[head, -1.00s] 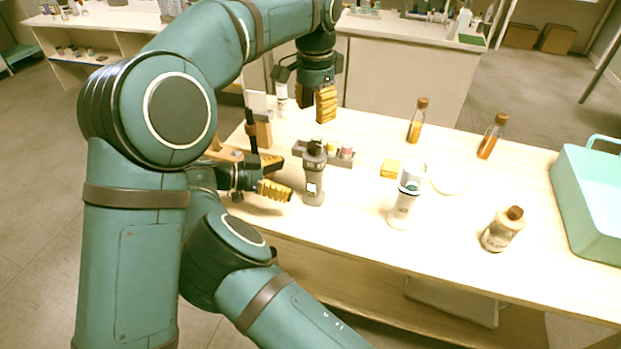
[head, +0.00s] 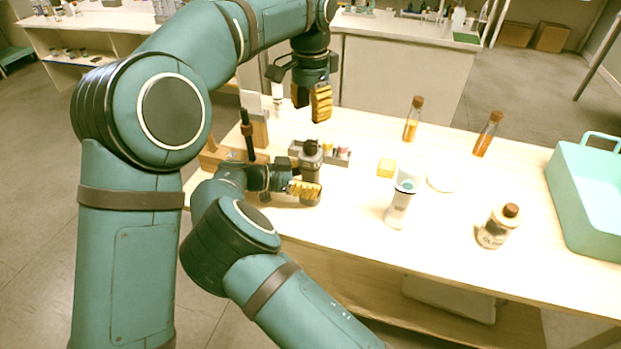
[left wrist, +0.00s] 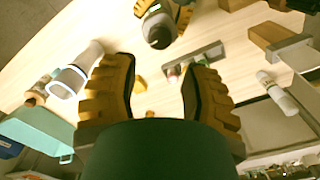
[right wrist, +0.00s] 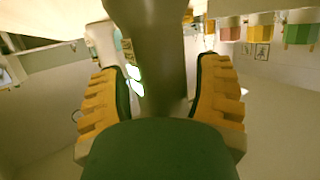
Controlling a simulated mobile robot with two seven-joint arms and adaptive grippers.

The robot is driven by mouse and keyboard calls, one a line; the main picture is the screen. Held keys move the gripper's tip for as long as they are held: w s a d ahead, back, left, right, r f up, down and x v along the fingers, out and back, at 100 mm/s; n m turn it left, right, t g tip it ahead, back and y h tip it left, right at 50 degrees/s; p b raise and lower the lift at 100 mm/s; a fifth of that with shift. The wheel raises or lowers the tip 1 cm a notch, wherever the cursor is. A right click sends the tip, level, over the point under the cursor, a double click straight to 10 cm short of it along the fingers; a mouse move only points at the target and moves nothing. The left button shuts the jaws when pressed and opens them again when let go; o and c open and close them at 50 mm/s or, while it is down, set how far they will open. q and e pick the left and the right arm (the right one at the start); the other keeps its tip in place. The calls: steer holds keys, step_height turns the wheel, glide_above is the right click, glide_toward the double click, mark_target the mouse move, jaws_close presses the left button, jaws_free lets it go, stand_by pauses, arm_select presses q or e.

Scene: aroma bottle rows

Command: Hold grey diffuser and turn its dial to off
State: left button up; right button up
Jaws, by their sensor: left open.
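The grey diffuser (head: 311,161) stands upright near the table's left front, with a dark rounded top. In the left wrist view, its top (left wrist: 158,31) shows beyond my left fingers. In the right wrist view, its grey body (right wrist: 160,55) with lit white-green marks (right wrist: 135,80) is between my right fingers. My right gripper (head: 306,191) is open around its lower body, with narrow gaps beside it. My left gripper (head: 311,101) is open and empty, above and behind the diffuser. I cannot make out the dial's setting.
A grey rack of small jars (head: 335,155) stands just behind the diffuser. A white device (head: 399,207), yellow block (head: 387,167), white disc (head: 440,178), labelled bottle (head: 497,229) and two amber bottles (head: 412,122) are to the right. A teal tray (head: 590,205) stands far right.

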mark_target(311, 144)
steer(key=c, duration=0.8)
arm_select(q)
steer(key=o, duration=0.4)
arm_select(e)
steer(key=shift+c, duration=0.2)
arm_select(q)
step_height(311, 144, down, 10)
steer(key=n, duration=1.6)
steer(key=shift+n, duration=0.3)
steer(key=shift+r, duration=0.1)
